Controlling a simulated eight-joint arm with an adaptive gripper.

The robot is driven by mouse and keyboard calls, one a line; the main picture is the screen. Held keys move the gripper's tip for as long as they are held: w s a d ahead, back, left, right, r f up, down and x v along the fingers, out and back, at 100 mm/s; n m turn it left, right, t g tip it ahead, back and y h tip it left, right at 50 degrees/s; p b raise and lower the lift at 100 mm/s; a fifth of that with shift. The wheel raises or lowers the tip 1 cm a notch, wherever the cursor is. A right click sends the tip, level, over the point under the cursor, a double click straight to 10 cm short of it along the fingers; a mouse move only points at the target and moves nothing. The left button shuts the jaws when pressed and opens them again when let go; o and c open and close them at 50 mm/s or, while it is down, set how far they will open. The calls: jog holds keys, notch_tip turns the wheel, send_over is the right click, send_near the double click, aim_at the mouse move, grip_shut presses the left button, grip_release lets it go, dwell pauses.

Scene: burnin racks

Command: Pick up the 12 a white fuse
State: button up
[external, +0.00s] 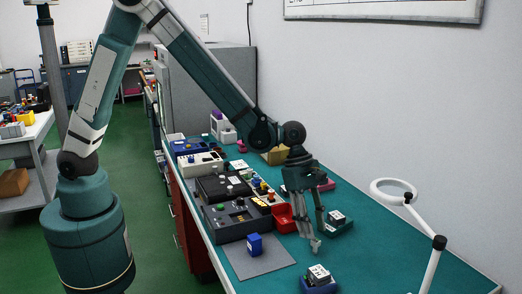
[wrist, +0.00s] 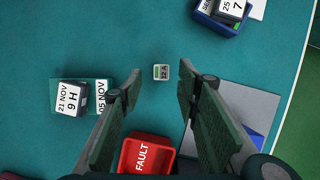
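The small white 12 A fuse (wrist: 161,72) lies on the teal bench top in the wrist view. It has a green patch and its label reads sideways. My gripper (wrist: 159,86) is open, with one finger on each side of the line to the fuse and nothing between the fingers. The fuse sits slightly beyond the fingertips in the picture, apart from both. In the external view my gripper (external: 317,238) points down over the bench. I cannot make out the fuse there.
A red FAULT bin (wrist: 147,151) is close to the fingers. A green tray (wrist: 98,84) with a labelled block lies left, a blue tray (wrist: 212,22) upper right. A grey mat (external: 255,267) bears a blue block (external: 254,244). A magnifier lamp (external: 393,183) stands right. Bench around the fuse is clear.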

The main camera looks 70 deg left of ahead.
aim_at(316, 240)
jog(key=shift+x, duration=2.6)
jog(key=shift+s, duration=0.1)
jog(key=shift+c, duration=0.6)
jog(key=c, duration=0.8)
